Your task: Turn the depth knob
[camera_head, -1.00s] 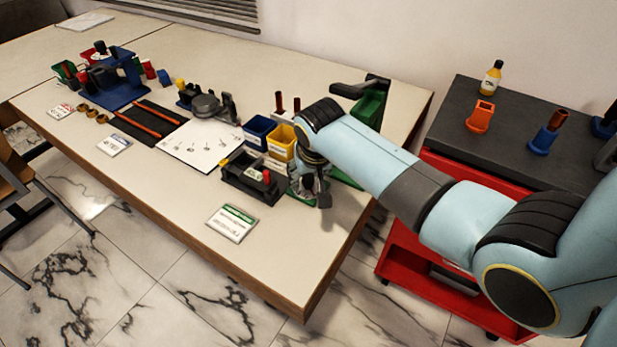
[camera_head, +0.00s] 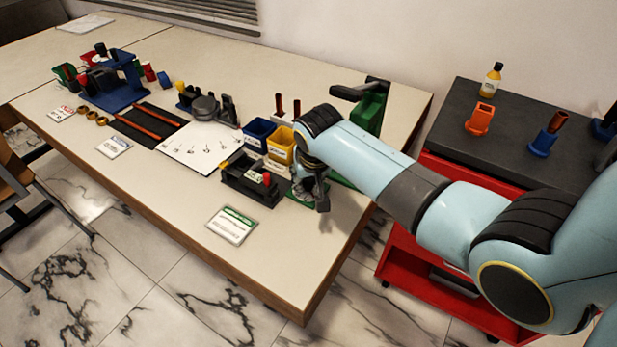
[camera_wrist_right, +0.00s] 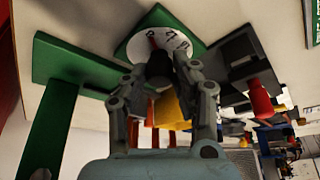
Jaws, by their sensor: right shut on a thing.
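The dark depth knob (camera_wrist_right: 158,64) stands at the middle of a white dial (camera_wrist_right: 172,40) with black marks and a red pointer, on a green plate (camera_wrist_right: 190,17). My right gripper (camera_wrist_right: 159,72) is shut on the knob, one finger on each side, in the right wrist view. In the head view my right gripper (camera_head: 313,188) reaches down to the near right part of the table, and the knob is hidden there by the gripper. My left gripper is not in view.
A black tray (camera_head: 238,183) with a red-topped piece stands just left of the gripper. Yellow (camera_head: 279,146) and blue (camera_head: 256,134) bins and a green stand (camera_head: 371,108) are behind. A card (camera_head: 232,226) lies in front, with bare table around it.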

